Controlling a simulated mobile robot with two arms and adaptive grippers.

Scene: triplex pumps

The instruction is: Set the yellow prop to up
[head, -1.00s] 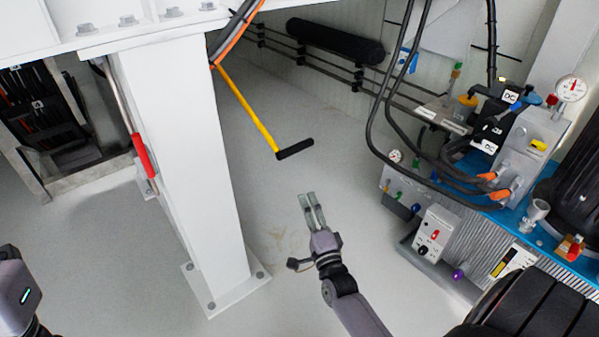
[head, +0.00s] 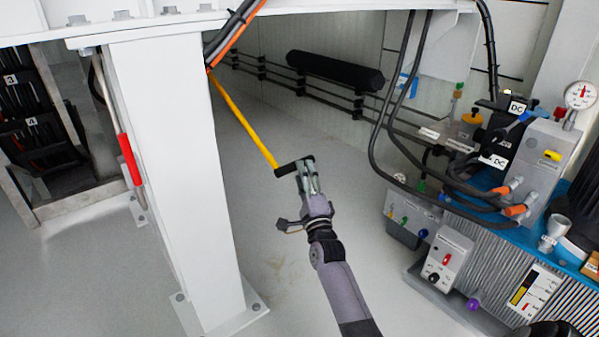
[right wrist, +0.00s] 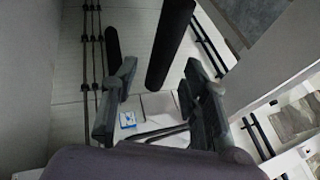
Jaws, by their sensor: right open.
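The yellow prop (head: 245,122) hangs slanting down from under the white frame beside the white post, with a black crosswise handle (head: 290,167) at its lower end. My right gripper (head: 306,168) is open at the right part of this handle. In the right wrist view, a black bar that looks like the handle (right wrist: 171,40) runs between the spread fingers of my right gripper (right wrist: 162,88), with gaps on both sides. Contact cannot be told. My left gripper is out of view.
The white post (head: 175,180) stands left of the prop. The pump unit with its grey block (head: 535,165) and looping black hoses (head: 375,125) is at the right. A black roll (head: 335,72) lies along the back wall. The grey floor between is clear.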

